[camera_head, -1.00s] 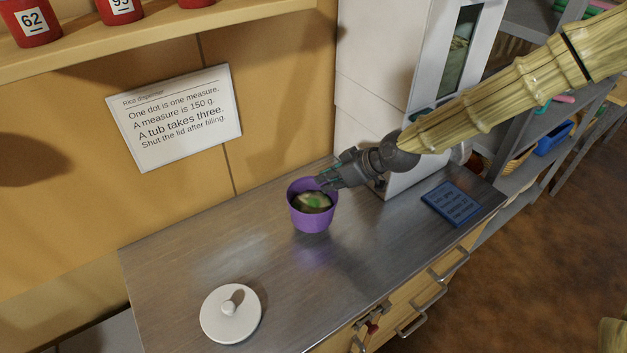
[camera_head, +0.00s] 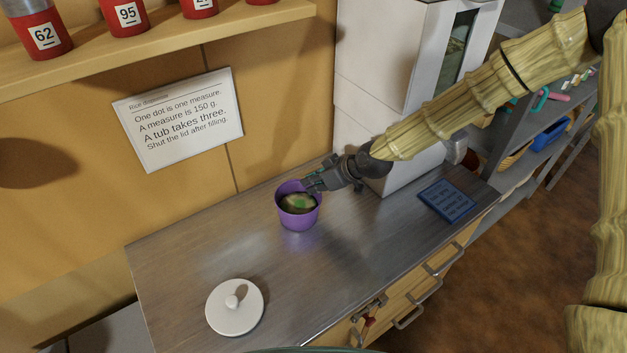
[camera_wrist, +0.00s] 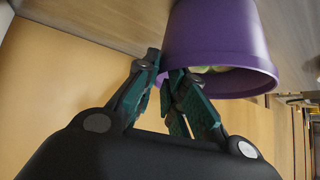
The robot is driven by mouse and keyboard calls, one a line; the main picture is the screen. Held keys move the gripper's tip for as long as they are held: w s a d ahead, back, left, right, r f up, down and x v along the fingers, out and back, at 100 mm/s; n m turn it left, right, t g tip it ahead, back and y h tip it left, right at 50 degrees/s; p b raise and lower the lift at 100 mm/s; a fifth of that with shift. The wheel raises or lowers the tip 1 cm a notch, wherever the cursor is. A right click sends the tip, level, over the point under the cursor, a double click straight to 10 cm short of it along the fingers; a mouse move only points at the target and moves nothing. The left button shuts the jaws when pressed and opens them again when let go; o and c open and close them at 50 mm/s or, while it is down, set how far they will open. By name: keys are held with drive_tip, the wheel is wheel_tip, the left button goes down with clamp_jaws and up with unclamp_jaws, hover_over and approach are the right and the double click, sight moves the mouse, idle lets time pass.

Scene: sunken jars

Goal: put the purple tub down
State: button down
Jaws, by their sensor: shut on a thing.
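The purple tub (camera_head: 298,217) is upright at the back of the steel counter (camera_head: 200,260), with something pale and green inside. It also fills the top of the wrist view (camera_wrist: 215,45), which shows it upside down. My gripper (camera_head: 312,184) reaches in from the right and is shut on the tub's rim at its right side. The fingers also show in the wrist view (camera_wrist: 165,78). The tub's base is at or just above the counter; I cannot tell whether it touches.
A white lid with a knob (camera_head: 235,308) lies at the front left of the counter. A blue sign (camera_head: 447,201) lies at the right. A tall white dispenser (camera_head: 385,75) stands behind my arm. Red jars (camera_head: 127,14) stand on the shelf above. The counter between tub and lid is clear.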

drive_tip(key=c, duration=1.5)
unclamp_jaws()
drive_tip(key=b+v, duration=0.3)
drive_tip(key=v, duration=0.9)
